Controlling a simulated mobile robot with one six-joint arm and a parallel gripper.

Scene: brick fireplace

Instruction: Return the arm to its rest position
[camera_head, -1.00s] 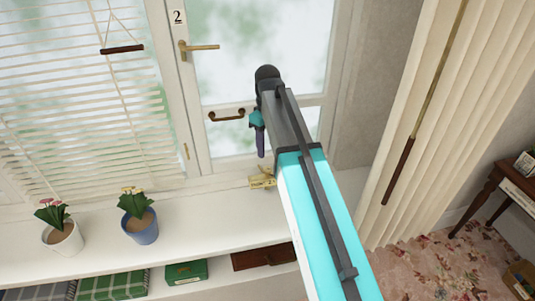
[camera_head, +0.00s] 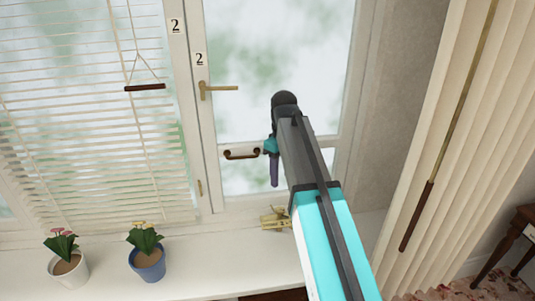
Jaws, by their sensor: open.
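My arm reaches up from the lower right toward the window, with a dark wrist and a turquoise link. My gripper (camera_head: 273,163) shows as a small teal part and a purple finger pointing down at the left of the wrist. It is open, and I see nothing held in it. It appears in front of the lower window pane, just right of the brown pull handle (camera_head: 242,154). Part of the gripper is hidden by the arm.
The window has a brass handle (camera_head: 217,88). A brass latch-like piece (camera_head: 275,218) sits on the white sill (camera_head: 200,275) below. Two flower pots, white (camera_head: 69,268) and blue (camera_head: 148,264), stand at the left. Blinds (camera_head: 90,120) hang left, a curtain (camera_head: 450,150) right.

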